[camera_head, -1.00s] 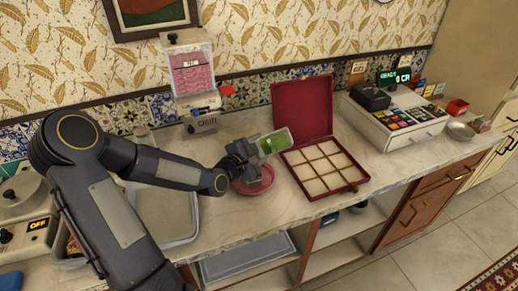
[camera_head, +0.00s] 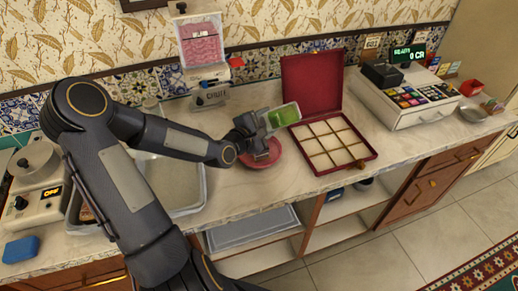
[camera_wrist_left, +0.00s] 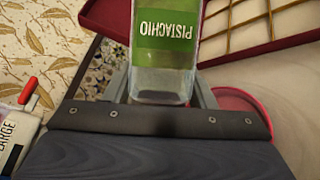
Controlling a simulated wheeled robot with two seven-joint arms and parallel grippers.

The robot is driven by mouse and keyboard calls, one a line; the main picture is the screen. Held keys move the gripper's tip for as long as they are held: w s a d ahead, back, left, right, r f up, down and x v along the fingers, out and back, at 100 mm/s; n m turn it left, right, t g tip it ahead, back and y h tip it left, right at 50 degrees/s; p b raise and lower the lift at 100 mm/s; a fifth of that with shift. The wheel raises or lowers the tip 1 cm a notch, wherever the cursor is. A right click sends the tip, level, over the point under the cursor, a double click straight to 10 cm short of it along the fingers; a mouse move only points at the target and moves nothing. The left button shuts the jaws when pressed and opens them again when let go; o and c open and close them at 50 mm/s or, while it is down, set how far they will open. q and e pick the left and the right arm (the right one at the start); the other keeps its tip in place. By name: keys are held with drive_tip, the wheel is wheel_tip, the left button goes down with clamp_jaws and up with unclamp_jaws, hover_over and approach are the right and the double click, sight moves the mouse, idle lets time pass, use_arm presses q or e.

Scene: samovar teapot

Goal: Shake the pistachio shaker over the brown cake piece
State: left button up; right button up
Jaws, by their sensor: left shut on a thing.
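My left gripper (camera_head: 260,123) is shut on the pistachio shaker (camera_head: 284,117), a clear container with a green label. The shaker is held tilted above and beside a round pink plate (camera_head: 270,158). The wrist view shows the shaker (camera_wrist_left: 164,50) between the fingers, its label reading PISTACHIO upside down, with some dark contents near the gripper end. The pink plate's rim (camera_wrist_left: 250,101) shows at the right there. I cannot make out the brown cake piece; the gripper and shaker cover much of the plate. My right gripper is not in view.
An open red box (camera_head: 375,153) with several empty compartments stands right of the plate. A dispenser (camera_head: 201,45) is behind, and a cash register (camera_head: 425,112) is at the right. A metal tray (camera_head: 190,208) lies left under my arm.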

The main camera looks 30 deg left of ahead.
use_arm(q)
drive_tip(key=shift+r+p, duration=1.35)
drive_tip(key=shift+p, duration=0.1)
wheel_tip(320, 180, down, 3)
drive_tip(key=b, duration=0.2)
drive_tip(key=shift+b, duration=0.3)
drive_tip(key=shift+r, duration=0.2)
drive_tip(key=shift+p, duration=0.3)
